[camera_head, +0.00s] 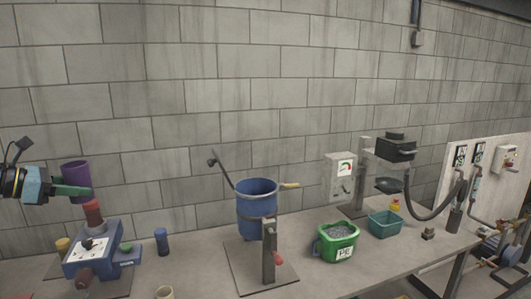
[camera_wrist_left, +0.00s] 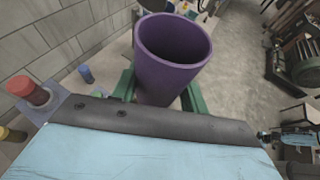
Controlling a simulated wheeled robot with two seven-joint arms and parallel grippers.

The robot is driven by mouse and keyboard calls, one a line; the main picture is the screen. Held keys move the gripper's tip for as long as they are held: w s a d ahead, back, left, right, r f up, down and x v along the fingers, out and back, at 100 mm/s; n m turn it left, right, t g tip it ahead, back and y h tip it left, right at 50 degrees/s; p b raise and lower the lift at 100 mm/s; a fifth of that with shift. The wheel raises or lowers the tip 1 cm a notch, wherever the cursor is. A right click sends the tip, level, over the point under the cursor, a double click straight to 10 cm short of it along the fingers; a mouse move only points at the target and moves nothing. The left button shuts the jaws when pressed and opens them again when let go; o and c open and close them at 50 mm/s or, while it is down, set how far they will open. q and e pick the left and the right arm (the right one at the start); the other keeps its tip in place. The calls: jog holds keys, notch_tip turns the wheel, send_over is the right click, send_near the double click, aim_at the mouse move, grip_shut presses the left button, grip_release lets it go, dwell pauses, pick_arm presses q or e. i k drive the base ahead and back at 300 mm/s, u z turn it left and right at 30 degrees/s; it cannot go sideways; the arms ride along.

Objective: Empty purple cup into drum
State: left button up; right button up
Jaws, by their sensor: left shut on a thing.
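A purple cup (camera_head: 75,172) is held upright at the left of the head view, above a blue device with a dial. My left gripper (camera_head: 75,190) is shut on the cup. The cup (camera_wrist_left: 172,55) also shows large in the left wrist view, with its open mouth facing the camera; its inner wall shows but its bottom and any contents cannot be made out. The blue drum (camera_head: 257,207) stands on a stand at the middle of the table, well to the right of the cup, with its open top up.
The blue device (camera_head: 92,258) with a red-topped post stands below the cup. A small blue cylinder (camera_head: 161,241) stands between it and the drum. A green bucket (camera_head: 336,243) of grey pellets and a teal bin (camera_head: 384,224) stand right of the drum. A lever rises behind the drum.

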aim_at(257, 197)
jog(key=z, duration=0.25)
jog(key=k, duration=0.55)
jog(key=z, duration=0.85)
jog(key=i, duration=0.85)
jog(key=z, duration=0.35)
jog(key=i, duration=0.95)
jog(key=u, duration=0.8)
jog(key=i, duration=0.85)
jog(key=u, duration=1.15)
